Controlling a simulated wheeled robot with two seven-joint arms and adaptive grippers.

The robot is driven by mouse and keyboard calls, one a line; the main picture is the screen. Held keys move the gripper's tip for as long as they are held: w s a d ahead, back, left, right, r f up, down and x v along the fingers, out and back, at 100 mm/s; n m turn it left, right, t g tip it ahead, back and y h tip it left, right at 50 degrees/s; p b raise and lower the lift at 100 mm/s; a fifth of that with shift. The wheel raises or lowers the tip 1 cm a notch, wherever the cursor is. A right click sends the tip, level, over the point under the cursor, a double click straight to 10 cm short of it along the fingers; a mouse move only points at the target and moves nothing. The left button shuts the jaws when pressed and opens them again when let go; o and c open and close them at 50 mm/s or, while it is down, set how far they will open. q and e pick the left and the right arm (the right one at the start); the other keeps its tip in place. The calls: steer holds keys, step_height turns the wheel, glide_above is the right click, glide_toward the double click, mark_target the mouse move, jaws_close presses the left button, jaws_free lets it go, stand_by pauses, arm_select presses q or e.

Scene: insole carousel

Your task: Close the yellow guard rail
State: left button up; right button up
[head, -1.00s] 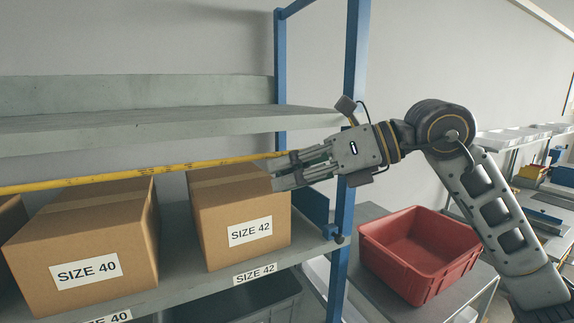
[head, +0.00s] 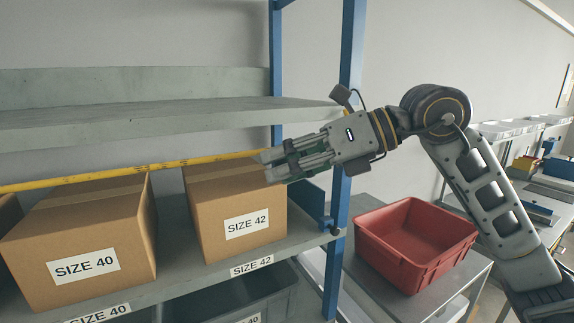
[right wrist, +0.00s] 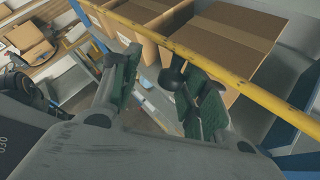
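The yellow guard rail (head: 140,173) runs across the front of the shelf bay, above the cartons, from the left picture edge to my right gripper. My right gripper (head: 272,166) is at the rail's right end, in front of the SIZE 42 carton, and hides that end. In the right wrist view the rail (right wrist: 225,72) passes just beyond the fingertips. The two green-padded fingers of the right gripper (right wrist: 155,75) stand apart there. A dark knob-like part (right wrist: 172,72) shows between them, close to the right finger; I cannot tell whether they touch. My left gripper is out of view.
The SIZE 40 carton (head: 85,240) and SIZE 42 carton (head: 235,215) stand on the grey shelf (head: 175,245). A red crate (head: 415,245) sits on a table to the right. Another shelf board (head: 150,122) hangs above.

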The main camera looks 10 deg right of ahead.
steer(key=v, duration=1.2)
stand_by(0.4)
stand_by(0.5)
